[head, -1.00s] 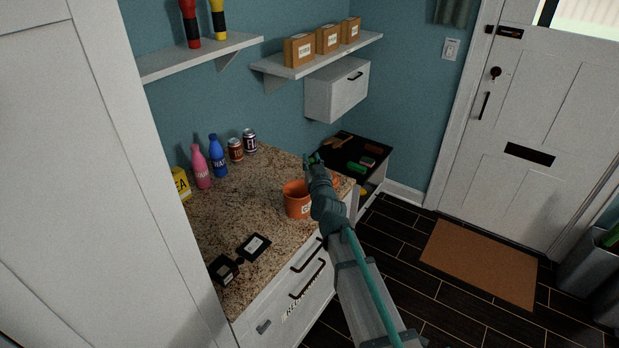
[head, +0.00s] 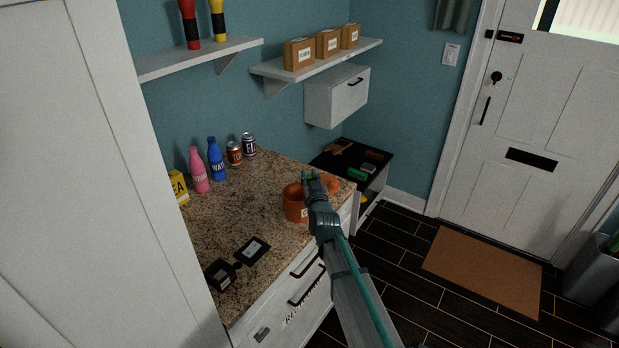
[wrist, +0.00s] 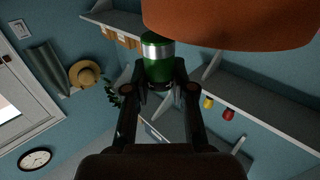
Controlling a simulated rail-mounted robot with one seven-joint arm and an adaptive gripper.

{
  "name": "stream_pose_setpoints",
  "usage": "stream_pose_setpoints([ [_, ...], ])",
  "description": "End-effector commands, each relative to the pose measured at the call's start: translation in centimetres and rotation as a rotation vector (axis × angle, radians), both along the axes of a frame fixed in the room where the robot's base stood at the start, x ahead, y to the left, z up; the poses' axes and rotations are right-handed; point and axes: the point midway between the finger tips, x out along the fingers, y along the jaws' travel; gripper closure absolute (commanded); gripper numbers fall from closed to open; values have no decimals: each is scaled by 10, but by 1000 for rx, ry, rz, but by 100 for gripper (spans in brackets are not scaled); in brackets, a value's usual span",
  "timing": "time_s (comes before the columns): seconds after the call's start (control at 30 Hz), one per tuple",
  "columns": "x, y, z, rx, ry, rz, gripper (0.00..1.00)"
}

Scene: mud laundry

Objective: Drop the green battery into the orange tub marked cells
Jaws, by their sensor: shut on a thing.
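My gripper (wrist: 160,85) is shut on the green battery (wrist: 157,66), which has a silver band and sticks out past the fingertips in the wrist view. In the head view, my gripper (head: 312,177) is above the counter beside two orange tubs. The nearer orange tub (head: 292,201) has a white label, partly hidden by my arm and too small to read. The other orange tub (head: 332,183) is mostly hidden behind my arm. In the wrist view, which looks upside down, an orange tub (wrist: 230,22) fills the top edge close to the battery.
The granite counter (head: 225,215) also holds bottles (head: 199,171), cans (head: 235,153) and a black case (head: 222,273) at the front. A shelf (head: 320,58) with boxes and a white wall cabinet (head: 337,95) are behind. A black-topped stand (head: 350,160) is beyond the counter.

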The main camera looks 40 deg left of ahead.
Motion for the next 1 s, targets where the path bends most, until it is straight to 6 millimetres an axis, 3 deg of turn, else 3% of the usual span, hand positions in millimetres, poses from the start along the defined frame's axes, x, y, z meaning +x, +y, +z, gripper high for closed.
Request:
stream_pose_setpoints([
  [0.63,0,0,-12,1,-1,0,100],
  [0.67,0,0,-12,0,0,0,74],
  [0.8,0,0,-12,0,0,0,51],
  [1.0,0,0,-12,0,0,0,51],
])
